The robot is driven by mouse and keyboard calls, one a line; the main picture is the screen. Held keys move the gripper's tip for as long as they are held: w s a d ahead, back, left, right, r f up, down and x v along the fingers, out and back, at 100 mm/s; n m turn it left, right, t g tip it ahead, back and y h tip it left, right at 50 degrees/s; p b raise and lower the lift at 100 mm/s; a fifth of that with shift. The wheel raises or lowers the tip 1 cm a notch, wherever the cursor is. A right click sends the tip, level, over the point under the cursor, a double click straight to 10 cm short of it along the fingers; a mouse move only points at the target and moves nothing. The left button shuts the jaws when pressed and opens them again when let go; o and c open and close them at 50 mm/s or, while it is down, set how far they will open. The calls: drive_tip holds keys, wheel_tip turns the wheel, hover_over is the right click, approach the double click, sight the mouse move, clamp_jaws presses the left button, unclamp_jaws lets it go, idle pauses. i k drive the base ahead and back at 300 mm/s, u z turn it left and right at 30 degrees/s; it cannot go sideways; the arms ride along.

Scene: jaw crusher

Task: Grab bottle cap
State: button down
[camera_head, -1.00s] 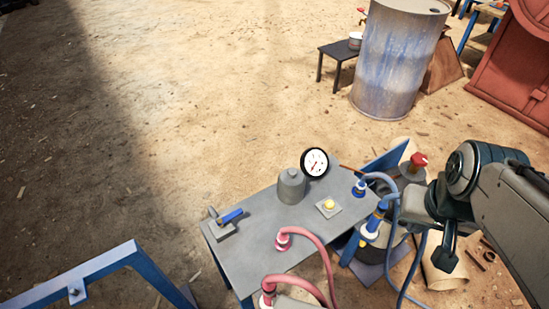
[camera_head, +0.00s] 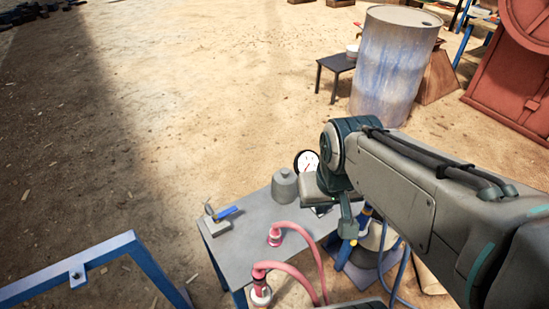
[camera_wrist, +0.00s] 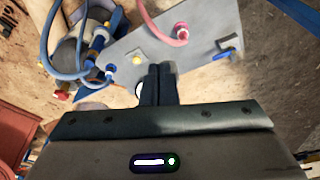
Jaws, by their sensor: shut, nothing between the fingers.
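I cannot make out a clear bottle cap in either view. A grey, narrow-topped cylinder (camera_head: 285,186) stands upright on the grey metal table (camera_head: 245,246); whether it has a separate cap cannot be told. My gripper (camera_head: 347,230) is over the table's right part, right of the cylinder, with its fingers pointing down. In the wrist view the fingers (camera_wrist: 158,68) are together and hold nothing. A yellow button on a square plate (camera_wrist: 137,59) lies just left of the fingertips there. The cylinder is hidden behind the gripper in the wrist view.
A round dial gauge (camera_head: 306,161) stands behind the cylinder. A blue-handled fitting (camera_head: 223,216) lies at the table's left end, and pink hoses (camera_head: 300,237) rise from its front. Blue hoses (camera_wrist: 62,72) and fittings crowd the other end. A blue frame (camera_head: 110,257) stands left of the table.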

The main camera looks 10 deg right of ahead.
sight(284, 181)
drive_tip(key=u, duration=3.45)
drive_tip(key=k, duration=1.4)
drive_tip(key=z, duration=2)
drive_tip(key=i, duration=0.5)
drive_tip(key=u, duration=0.1)
